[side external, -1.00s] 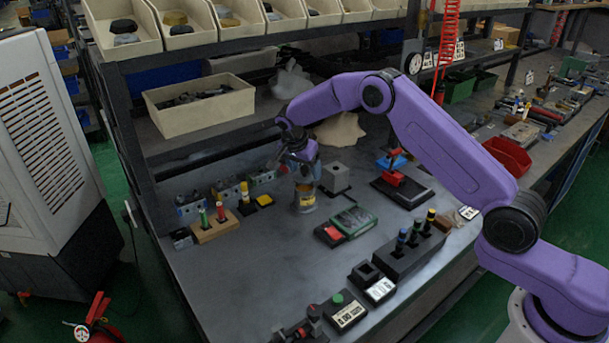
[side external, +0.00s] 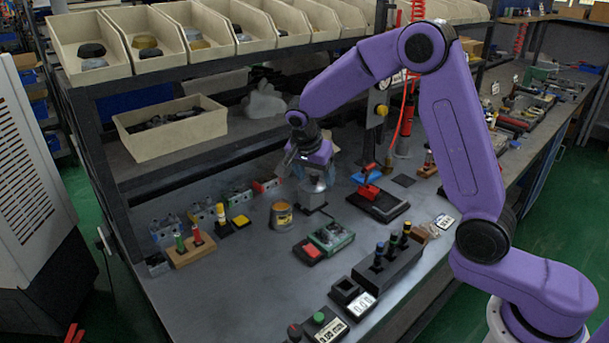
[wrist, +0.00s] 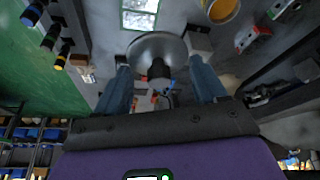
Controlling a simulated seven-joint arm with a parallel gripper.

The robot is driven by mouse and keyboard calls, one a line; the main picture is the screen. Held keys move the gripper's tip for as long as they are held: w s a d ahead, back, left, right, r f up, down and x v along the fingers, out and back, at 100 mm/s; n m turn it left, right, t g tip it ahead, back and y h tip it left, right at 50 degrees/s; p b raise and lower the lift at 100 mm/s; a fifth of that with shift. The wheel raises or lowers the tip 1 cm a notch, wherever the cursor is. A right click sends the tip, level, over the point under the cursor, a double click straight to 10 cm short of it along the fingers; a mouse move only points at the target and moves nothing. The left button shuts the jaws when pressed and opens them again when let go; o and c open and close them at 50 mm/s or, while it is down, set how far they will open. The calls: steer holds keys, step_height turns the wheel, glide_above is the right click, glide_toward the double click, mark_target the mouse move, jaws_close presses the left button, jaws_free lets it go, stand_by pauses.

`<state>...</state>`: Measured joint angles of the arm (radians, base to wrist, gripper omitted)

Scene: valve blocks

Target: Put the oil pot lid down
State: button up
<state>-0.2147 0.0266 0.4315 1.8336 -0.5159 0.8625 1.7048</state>
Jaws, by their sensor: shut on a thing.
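The oil pot lid (wrist: 156,50) is a round grey metal disc with a dark knob. In the wrist view it sits between the blue fingers of my gripper (wrist: 160,88), which is shut on the knob. In the side view my gripper (side external: 313,178) points down, with the lid (side external: 313,185) just above or at the top of a grey metal block (side external: 312,199); I cannot tell whether they touch. The oil pot (side external: 281,217), a yellow-banded can, stands open to the left. Its yellowish inside also shows in the wrist view (wrist: 222,9).
A black base with a red clamp (side external: 376,200) is to the right. A green-and-red unit (side external: 328,238) lies in front, and a black rack with several capped pegs (side external: 388,262) is nearer. Small valve blocks (side external: 205,215) line the left. Grey bench is bare in the left foreground.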

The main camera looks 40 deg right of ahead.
steer(key=shift+s+n, duration=0.3)
steer(key=shift+s, duration=0.25)
steer(key=s+a+f+n+t+y, duration=0.2)
steer(key=s+a+f+n, duration=0.3)
steer(key=s+n, duration=0.4)
steer(key=w+a+f, duration=0.1)
steer(key=w+f, duration=0.2)
steer(key=w, duration=0.1)
steer(key=w+f, duration=0.3)
steer(key=w, duration=0.1)
steer(key=w+a+f, duration=0.1)
steer(key=w+f, duration=0.2)
steer(key=w, duration=0.1)
steer(key=shift+w+a+f, duration=0.1)
steer(key=shift+w+a, duration=0.05)
steer(key=shift+a, duration=0.15)
steer(key=shift+w+f+m, duration=0.3)
steer(key=shift+f, duration=0.25)
steer(key=shift+f+t, duration=0.3)
steer(key=shift+f, duration=1)
steer(key=shift+f, duration=0.25)
steer(key=o, duration=1)
